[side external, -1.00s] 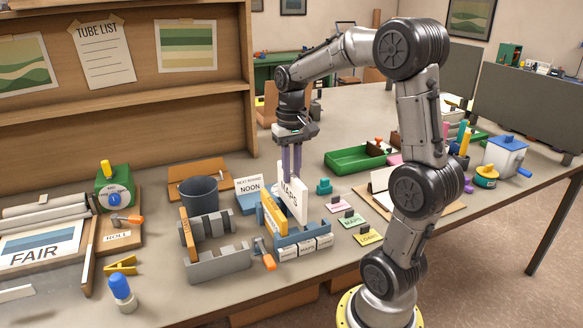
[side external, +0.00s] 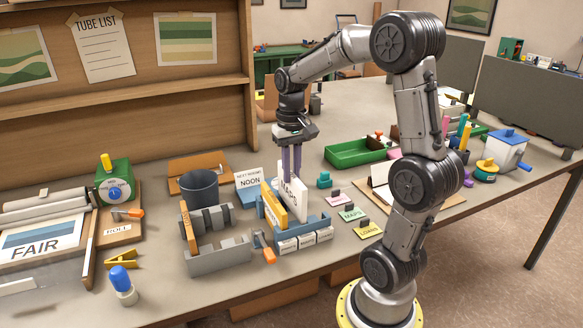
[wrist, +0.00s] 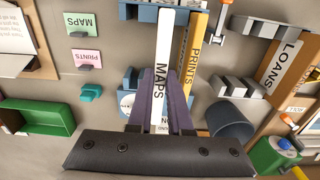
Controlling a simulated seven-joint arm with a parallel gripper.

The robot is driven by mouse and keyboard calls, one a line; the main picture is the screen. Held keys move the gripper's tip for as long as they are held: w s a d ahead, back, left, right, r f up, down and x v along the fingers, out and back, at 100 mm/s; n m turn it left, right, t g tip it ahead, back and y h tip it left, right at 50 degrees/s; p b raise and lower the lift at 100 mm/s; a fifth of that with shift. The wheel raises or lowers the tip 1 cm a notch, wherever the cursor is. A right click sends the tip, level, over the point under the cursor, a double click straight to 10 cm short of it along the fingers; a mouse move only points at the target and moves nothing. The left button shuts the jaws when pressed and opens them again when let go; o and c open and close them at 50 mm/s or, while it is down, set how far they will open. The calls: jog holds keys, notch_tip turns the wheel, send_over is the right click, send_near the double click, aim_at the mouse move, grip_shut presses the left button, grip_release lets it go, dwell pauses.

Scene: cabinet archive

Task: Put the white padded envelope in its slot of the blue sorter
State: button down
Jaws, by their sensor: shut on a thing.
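The white padded envelope (side external: 294,203), marked MAPS, stands upright in my gripper (side external: 292,172). The purple fingers are shut on its upper part; in the wrist view the envelope (wrist: 163,60) lies between them. Its lower part is down among the dividers of the blue sorter (side external: 306,232), to the right of a yellow PRINTS envelope (side external: 273,208) that stands in the sorter. The envelope's bottom edge is hidden, so I cannot tell whether it touches the slot floor. The sorter also shows in the wrist view (wrist: 147,13), partly covered by the envelope and fingers.
A grey sorter (side external: 222,260) holding a tan LOANS envelope (wrist: 290,52) stands left of the blue one. A dark bin (side external: 199,190) and a NOON sign (side external: 249,182) are behind. Small label cards (side external: 352,214) lie to the right. A green tray (side external: 356,154) is farther back.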

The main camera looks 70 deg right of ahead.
aim_at(291, 188)
jog(key=shift+f, duration=2.6)
jog(key=c, duration=0.8)
grip_release()
jog(key=shift+o, duration=0.2)
jog(key=shift+r, duration=3.45)
notch_tip(291, 188, up, 14)
jog(key=shift+f, duration=0.1)
